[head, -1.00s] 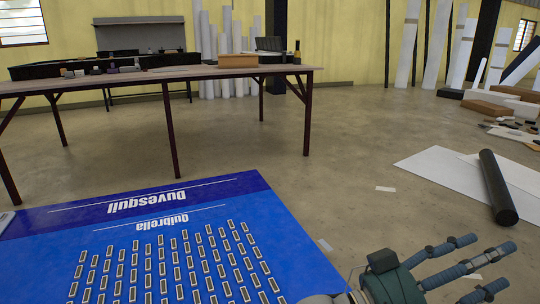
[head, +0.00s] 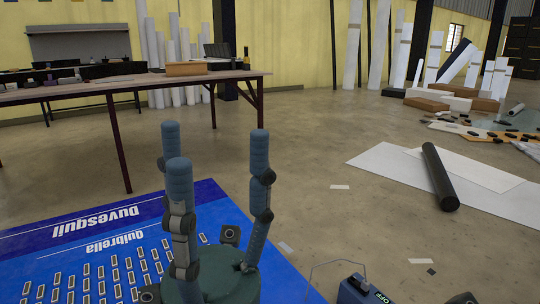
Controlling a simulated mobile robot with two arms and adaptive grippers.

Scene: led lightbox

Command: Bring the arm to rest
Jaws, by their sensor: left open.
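My left gripper (head: 215,150) shows at the lower left of the head view, with its three blue-grey jointed fingers pointing up. The fingers stand apart with nothing between them, so it is open and empty. It is in front of the blue panel (head: 95,240) with white lettering and rows of small pale-edged parts, and it hides part of the panel's right side. I cannot tell its height above the panel. My right gripper is not in view.
A dark blue device (head: 352,293) marked OFF, with a thin wire loop, is cut off at the bottom edge. A black roll (head: 440,176) lies on white sheets (head: 390,165) at the right. A long table (head: 60,91) stands behind. The mid floor is mostly clear.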

